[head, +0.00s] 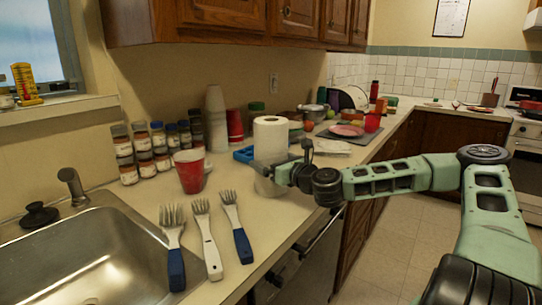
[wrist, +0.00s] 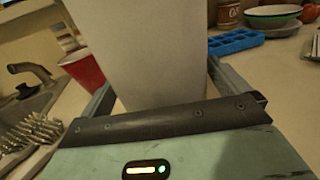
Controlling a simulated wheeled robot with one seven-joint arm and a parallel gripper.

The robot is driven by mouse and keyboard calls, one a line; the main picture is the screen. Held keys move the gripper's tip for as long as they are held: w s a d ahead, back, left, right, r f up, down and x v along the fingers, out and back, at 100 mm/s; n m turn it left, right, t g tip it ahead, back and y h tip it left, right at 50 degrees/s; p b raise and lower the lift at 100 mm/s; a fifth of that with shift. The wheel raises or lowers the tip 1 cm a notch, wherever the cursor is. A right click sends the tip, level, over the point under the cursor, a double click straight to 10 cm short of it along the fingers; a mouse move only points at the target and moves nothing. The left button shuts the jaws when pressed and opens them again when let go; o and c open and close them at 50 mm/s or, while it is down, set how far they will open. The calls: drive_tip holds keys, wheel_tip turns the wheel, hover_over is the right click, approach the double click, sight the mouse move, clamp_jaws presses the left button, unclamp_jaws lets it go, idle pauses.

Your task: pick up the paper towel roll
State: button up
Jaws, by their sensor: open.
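The white paper towel roll (head: 270,138) stands upright on the counter, left of the arm's end in the head view. It fills the upper middle of the wrist view (wrist: 158,60). My gripper (head: 283,168) is open at the roll, across its lower half. In the wrist view one finger (wrist: 100,103) is on the left of the roll and the other (wrist: 232,85) on the right, so the roll stands between them. Whether either finger touches it I cannot tell. Part of the roll's lower half is hidden behind the gripper.
A red cup (head: 191,172) stands left of the roll, near several spice jars (head: 140,155). A blue tray (head: 244,154) lies behind the roll. A red-and-white plate (head: 346,130) and other dishes sit farther back.

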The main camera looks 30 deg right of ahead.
drive_tip(key=shift+w, duration=0.7)
drive_tip(key=c, duration=0.9)
drive_tip(key=shift+r, duration=0.15)
